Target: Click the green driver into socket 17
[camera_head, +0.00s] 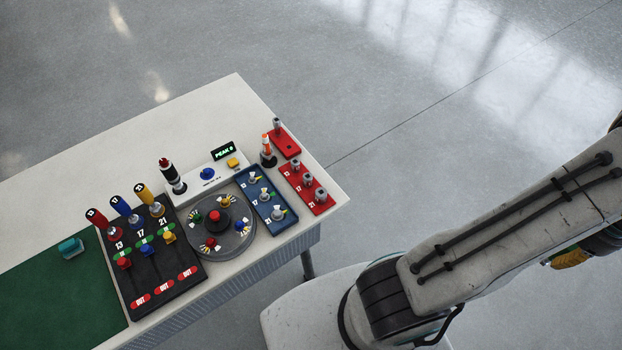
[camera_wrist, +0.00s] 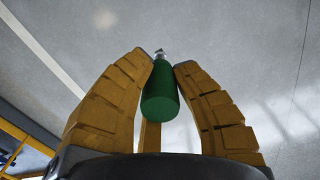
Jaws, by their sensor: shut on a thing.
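My gripper (camera_wrist: 163,63) is shut on the green driver (camera_wrist: 160,92) in the wrist view. Its yellow fingers press the green handle from both sides, and a short metal tip points away from the gripper. In the head view, a yellow part of my gripper shows at the right edge, far from the table; the driver cannot be made out there. Socket 17 (camera_head: 308,179) appears to be the middle metal socket on the red rack (camera_head: 318,207), between those by the small 13 and 21 labels.
The white table (camera_head: 190,108) also holds a black board (camera_head: 150,268) with red, blue and yellow drivers, a round grey turntable (camera_head: 241,240), a blue rack (camera_head: 276,225), a smaller red block (camera_head: 286,146), a display (camera_head: 224,151) and a green mat (camera_head: 60,300). Open floor surrounds it.

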